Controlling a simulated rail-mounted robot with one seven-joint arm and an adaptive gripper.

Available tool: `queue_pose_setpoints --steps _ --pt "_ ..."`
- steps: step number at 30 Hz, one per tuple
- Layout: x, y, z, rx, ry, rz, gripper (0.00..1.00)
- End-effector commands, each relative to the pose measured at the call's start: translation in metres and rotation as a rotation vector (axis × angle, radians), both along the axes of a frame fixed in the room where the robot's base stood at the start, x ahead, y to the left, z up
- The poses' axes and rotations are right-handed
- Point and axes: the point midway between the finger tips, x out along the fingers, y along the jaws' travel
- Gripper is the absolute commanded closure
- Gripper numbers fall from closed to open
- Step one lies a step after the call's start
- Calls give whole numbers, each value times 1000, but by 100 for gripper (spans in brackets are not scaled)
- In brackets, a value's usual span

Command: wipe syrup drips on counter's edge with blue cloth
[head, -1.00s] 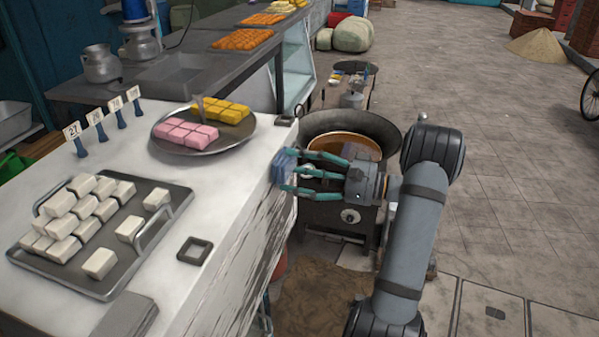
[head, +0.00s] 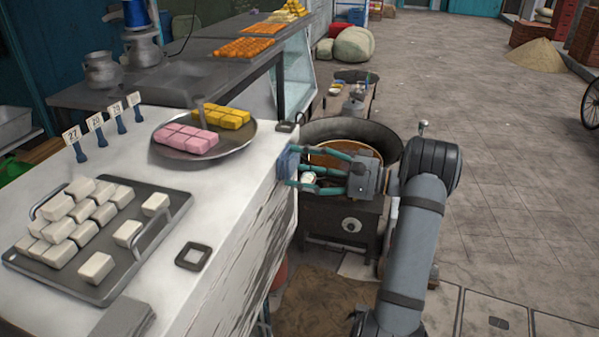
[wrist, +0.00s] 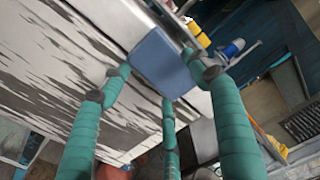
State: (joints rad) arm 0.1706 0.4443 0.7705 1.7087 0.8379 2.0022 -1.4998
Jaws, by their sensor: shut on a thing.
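My gripper (head: 295,167) is shut on the blue cloth (head: 287,160), a folded block at its fingertips. The cloth is at the right edge of the white counter (head: 240,170), near the far corner, and seems to touch it. In the wrist view, the teal fingers (wrist: 160,95) close around the blue cloth (wrist: 160,62), which lies against the counter's edge above its worn, streaked side (wrist: 65,75). I cannot make out syrup drips in either view; the cloth and fingers hide part of the edge.
A round plate of pink and yellow sweets (head: 243,140) stands close to the edge. A tray of white blocks (head: 170,215) and a dark square frame (head: 193,256) lie on the counter. A large pan on a stove (head: 385,140) is just behind my gripper. Floor at right is open.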

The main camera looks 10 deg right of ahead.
Motion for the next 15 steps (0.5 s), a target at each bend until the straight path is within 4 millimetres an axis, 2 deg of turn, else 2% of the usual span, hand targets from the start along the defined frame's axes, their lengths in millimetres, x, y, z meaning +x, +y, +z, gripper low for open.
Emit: queue_pose_setpoints --steps 9,15 --pt "25 -12 -1 -1 -3 -1 63" --pt "29 -13 -1 0 -2 0 63"
